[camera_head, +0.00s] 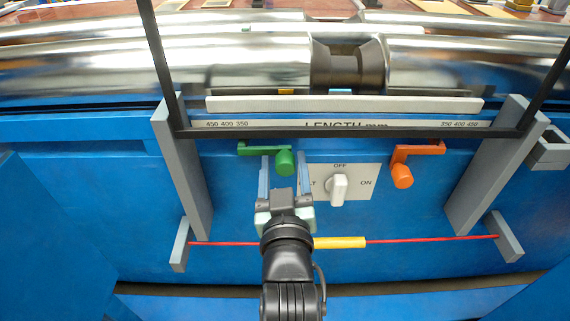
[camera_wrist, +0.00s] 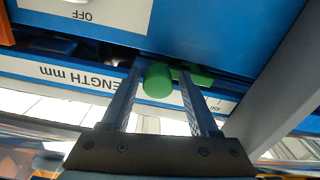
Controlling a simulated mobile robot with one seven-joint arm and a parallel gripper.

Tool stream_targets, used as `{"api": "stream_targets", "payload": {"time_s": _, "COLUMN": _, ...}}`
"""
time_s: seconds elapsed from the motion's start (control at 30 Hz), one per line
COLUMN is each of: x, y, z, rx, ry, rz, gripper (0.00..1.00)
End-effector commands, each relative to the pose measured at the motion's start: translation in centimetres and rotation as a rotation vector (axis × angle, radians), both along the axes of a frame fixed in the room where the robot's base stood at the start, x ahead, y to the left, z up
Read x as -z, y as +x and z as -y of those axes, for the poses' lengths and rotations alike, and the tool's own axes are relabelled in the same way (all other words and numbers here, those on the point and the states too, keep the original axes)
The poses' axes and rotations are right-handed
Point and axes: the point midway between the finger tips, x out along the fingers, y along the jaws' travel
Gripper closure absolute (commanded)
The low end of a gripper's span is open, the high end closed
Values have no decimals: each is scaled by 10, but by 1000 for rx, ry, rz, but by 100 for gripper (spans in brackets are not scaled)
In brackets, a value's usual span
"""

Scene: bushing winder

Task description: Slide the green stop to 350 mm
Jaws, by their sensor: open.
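The green stop (camera_head: 285,162) sits below the length scale on the blue front panel, with a round knob and a flat bracket reaching left. In the head view the bracket's left end appears roughly below the left 350 mark of the length scale (camera_head: 290,125), but parts of the scale are hidden by a dark bar. My gripper (camera_head: 284,172) is open, with one finger on each side of the green knob. The wrist view shows the knob (camera_wrist: 157,81) between the fingers, closer to the left finger; I cannot tell whether they touch.
An orange stop (camera_head: 402,170) is farther right. A red rod with a yellow middle (camera_head: 340,242) runs across in front, near my wrist. Grey brackets (camera_head: 185,165) stand at both sides.

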Motion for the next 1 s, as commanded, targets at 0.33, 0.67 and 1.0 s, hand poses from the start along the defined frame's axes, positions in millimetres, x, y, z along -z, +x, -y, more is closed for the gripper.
{"api": "stream_targets", "payload": {"time_s": 0.33, "x": 0, "y": 0, "z": -1, "rx": -1, "ry": 0, "rz": 0, "gripper": 28}}
{"api": "stream_targets", "payload": {"time_s": 0.67, "x": 0, "y": -36, "z": 0, "rx": 0, "ry": 1, "rz": -4, "gripper": 28}}
{"api": "stream_targets", "payload": {"time_s": 1.0, "x": 1, "y": -95, "z": 1, "rx": -1, "ry": 1, "rz": -4, "gripper": 28}}
